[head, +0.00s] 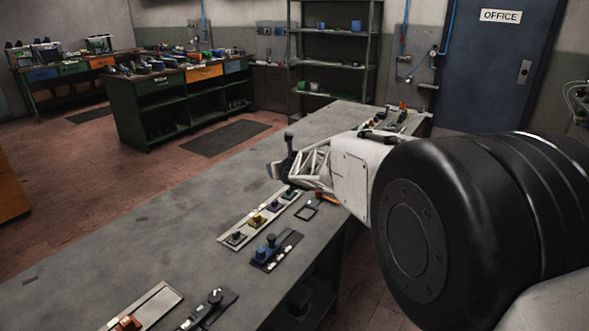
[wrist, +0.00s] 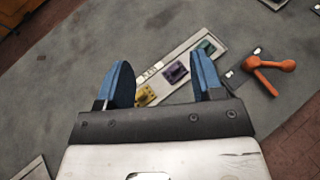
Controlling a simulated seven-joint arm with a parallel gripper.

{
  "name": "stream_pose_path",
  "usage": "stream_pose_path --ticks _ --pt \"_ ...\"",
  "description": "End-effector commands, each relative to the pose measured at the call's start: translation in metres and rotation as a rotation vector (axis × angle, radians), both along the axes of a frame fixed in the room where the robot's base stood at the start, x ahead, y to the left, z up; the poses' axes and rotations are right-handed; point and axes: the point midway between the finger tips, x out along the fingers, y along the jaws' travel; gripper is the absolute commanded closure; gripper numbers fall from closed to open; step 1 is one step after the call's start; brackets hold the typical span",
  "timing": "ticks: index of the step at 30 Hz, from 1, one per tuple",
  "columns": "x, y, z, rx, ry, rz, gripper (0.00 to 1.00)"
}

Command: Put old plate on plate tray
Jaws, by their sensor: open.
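A long light tray (wrist: 184,58) with a small label lies on the grey bench, below and between my fingers in the wrist view. It holds a yellow piece (wrist: 145,95), a purple piece (wrist: 175,71) and a green piece (wrist: 207,47). A second light tray (head: 155,302) with an orange-brown piece (head: 128,323) lies nearer. I cannot tell which piece is the old plate. My gripper (wrist: 160,64) is open and empty above the bench; it also shows in the head view (head: 275,170).
An orange lever (wrist: 265,72) on a dark base is right of my fingers. A blue device (head: 271,251) and a black-knobbed device (head: 210,308) stand along the bench's right edge. The bench's left side (head: 150,250) is clear.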

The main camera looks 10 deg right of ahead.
Motion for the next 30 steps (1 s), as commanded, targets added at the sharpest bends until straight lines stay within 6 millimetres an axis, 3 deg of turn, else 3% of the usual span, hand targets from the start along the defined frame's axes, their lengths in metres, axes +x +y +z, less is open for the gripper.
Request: stream_pose_path --ticks 10,30 --pt "-0.002 -0.043 0.001 -0.006 -0.003 -0.035 0.39" --pt "-0.004 -0.050 -0.006 -0.009 -0.002 -0.009 0.39"
